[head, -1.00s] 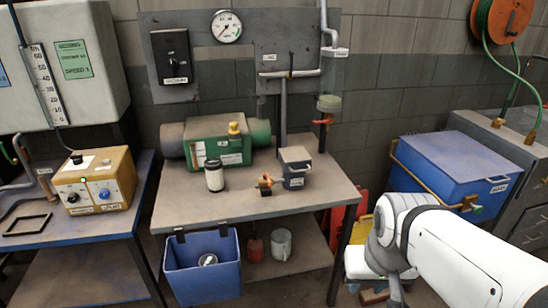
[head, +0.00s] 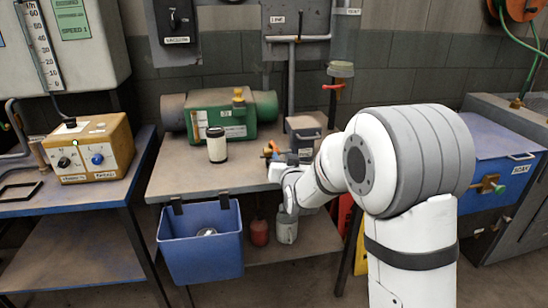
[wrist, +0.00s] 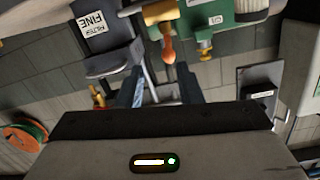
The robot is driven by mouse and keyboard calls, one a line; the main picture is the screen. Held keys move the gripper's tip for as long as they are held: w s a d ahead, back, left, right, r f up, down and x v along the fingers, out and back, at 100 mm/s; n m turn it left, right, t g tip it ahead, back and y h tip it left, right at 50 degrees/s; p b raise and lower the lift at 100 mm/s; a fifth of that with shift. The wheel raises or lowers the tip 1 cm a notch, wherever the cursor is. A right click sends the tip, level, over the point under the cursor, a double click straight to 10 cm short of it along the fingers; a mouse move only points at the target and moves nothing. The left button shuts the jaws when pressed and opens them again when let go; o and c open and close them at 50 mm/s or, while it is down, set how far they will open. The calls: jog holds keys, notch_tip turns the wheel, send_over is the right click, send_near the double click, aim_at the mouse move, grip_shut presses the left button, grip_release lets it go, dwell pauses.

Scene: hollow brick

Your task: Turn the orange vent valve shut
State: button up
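The orange vent valve (head: 268,149) sits on the bench just left of the grey filter box (head: 303,128), partly hidden behind my wrist in the head view. In the wrist view its orange handle (wrist: 168,50) hangs from a brass body (wrist: 161,12). My gripper (wrist: 161,84) is open, with its two dark fingers apart and nothing between them. The handle lies ahead of the gap, apart from the fingers and nearer the right one. In the head view the fingertips are hidden by my arm.
The filter box (wrist: 104,35) is close on the left in the wrist view. A green pump (head: 220,118) with a brass knob and a white-and-black canister (head: 216,146) stand left of the valve. A pipe with a red handle (head: 333,87) is behind. A blue bin (head: 200,250) hangs in front.

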aim_at(275, 147)
jog(key=shift+t, duration=0.5)
jog(key=x, duration=0.6)
jog(key=a+x, duration=0.1)
jog(key=x, duration=0.2)
jog(key=shift+s+a+f, duration=0.1)
jog(key=shift+s+f, duration=0.05)
jog(key=shift+f, duration=0.15)
grip_shut()
